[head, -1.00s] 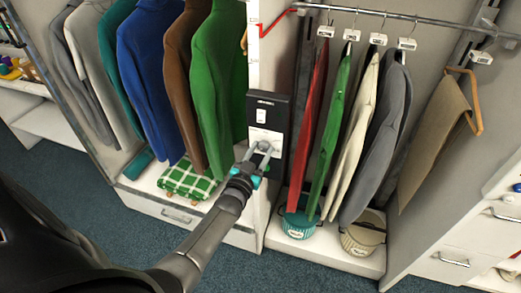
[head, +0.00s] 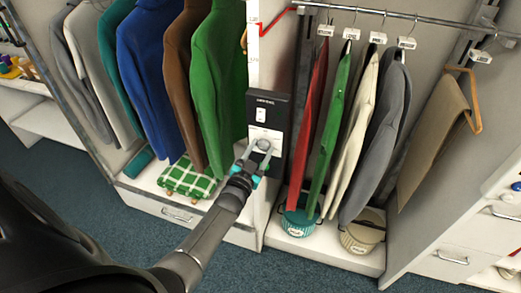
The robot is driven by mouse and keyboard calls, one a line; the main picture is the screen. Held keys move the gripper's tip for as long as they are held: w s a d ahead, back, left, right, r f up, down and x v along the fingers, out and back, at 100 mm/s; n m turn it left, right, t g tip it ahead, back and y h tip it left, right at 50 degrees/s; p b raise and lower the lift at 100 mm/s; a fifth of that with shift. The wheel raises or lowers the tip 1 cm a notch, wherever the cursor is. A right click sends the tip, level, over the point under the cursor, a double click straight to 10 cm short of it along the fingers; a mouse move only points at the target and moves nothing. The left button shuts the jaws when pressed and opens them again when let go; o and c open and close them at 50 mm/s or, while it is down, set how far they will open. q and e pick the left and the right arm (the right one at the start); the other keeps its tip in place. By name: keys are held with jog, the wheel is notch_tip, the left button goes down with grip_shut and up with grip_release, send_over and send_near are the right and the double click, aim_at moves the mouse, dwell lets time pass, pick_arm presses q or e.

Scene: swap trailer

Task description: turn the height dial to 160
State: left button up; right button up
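A dark upright control panel (head: 267,104) is fixed to the white divider between the two wardrobe bays. It has a white switch plate at the top and a white dial plate (head: 272,133) lower down. My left gripper (head: 258,150) reaches up from the lower left and its fingertips are at the grey round dial (head: 263,145) on the lower plate. The fingers hide much of the dial and its scale, so its setting cannot be read. Whether the fingers are closed on the dial cannot be made out. My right gripper is not in view.
Jackets and sweaters (head: 210,85) hang in the left bay above a folded green checked cloth (head: 188,179). Trousers (head: 331,130) hang from a rail (head: 400,15) on the right, above a teal basket (head: 298,222) and a beige basket (head: 362,235). Blue carpet is clear in front.

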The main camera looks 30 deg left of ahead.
pick_arm(q)
jog(key=o, duration=0.3)
jog(key=s+d, duration=0.1)
jog(key=s, duration=0.4)
jog(key=s+p, duration=0.1)
jog(key=s, duration=0.4)
jog(key=s+d, duration=0.1)
jog(key=s, duration=0.4)
jog(key=shift+d, duration=0.35)
jog(key=s+d+f+g+h+b, duration=0.1)
jog(key=s+d+f+g+b, duration=0.15)
jog(key=f, duration=0.65)
jog(key=s+d+f+g+h+b, duration=0.1)
jog(key=s+d+f+g, duration=0.15)
jog(key=f, duration=0.55)
jog(key=s+d+f+g+h+b, duration=0.15)
jog(key=s+f, duration=0.25)
jog(key=f, duration=0.5)
jog(key=s+d+f+g+b, duration=0.1)
jog(key=s+f+g+b, duration=0.1)
jog(key=s+f, duration=0.4)
jog(key=s+d+f+g+b, duration=0.1)
jog(key=s+f+g, duration=0.4)
jog(key=s, duration=0.5)
jog(key=s+d+f+m+g+b, duration=0.1)
jog(key=s+f+g+b, duration=0.1)
jog(key=s+f, duration=0.5)
jog(key=shift+s+d+f+g+b, duration=0.35)
jog(key=shift+s+f+g, duration=0.05)
jog(key=shift+f+g, duration=0.3)
